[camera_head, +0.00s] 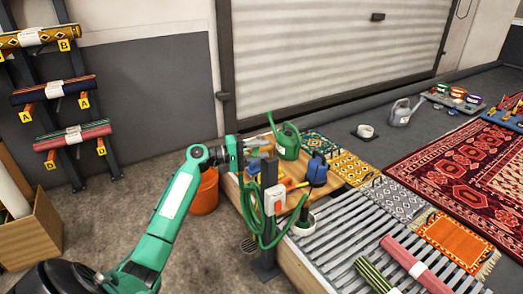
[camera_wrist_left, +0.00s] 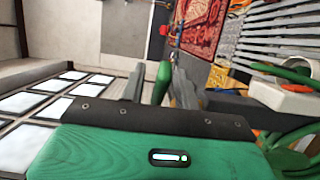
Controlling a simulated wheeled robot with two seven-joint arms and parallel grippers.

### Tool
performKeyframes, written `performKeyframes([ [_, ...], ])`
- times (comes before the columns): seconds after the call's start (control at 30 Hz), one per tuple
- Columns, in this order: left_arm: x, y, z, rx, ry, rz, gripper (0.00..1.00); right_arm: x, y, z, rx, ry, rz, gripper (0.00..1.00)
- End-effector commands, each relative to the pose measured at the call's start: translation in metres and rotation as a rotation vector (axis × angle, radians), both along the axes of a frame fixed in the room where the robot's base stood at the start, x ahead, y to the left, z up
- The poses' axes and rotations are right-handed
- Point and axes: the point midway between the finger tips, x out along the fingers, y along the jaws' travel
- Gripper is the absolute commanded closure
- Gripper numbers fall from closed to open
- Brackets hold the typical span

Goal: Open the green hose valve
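A dark post (camera_head: 268,178) stands at the front corner of the wooden table, with green hose (camera_head: 262,238) looped on it. A white box (camera_head: 274,199) sits on the post and also shows at the right of the left wrist view (camera_wrist_left: 285,98). The valve itself is largely hidden by the gripper. My right gripper is not in view.
A green watering can (camera_head: 288,143) and a blue container (camera_head: 317,170) stand close behind the post. An orange bucket (camera_head: 204,192) is on the floor to its left. A slatted grate (camera_head: 345,235) with rolled rugs (camera_head: 415,264) lies to the right. Floor at front left is clear.

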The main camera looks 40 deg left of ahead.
Motion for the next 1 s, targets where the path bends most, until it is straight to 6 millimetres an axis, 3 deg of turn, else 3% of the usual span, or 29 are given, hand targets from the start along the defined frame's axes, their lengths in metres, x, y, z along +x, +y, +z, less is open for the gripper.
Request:
performKeyframes([
  [0.6,-0.092,0.076,0.000,0.000,0.001,0.001,0.68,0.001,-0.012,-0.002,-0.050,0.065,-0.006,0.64],
  [1.0,-0.102,0.084,0.000,0.001,0.001,0.000,0.68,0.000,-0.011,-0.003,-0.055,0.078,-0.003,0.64],
])
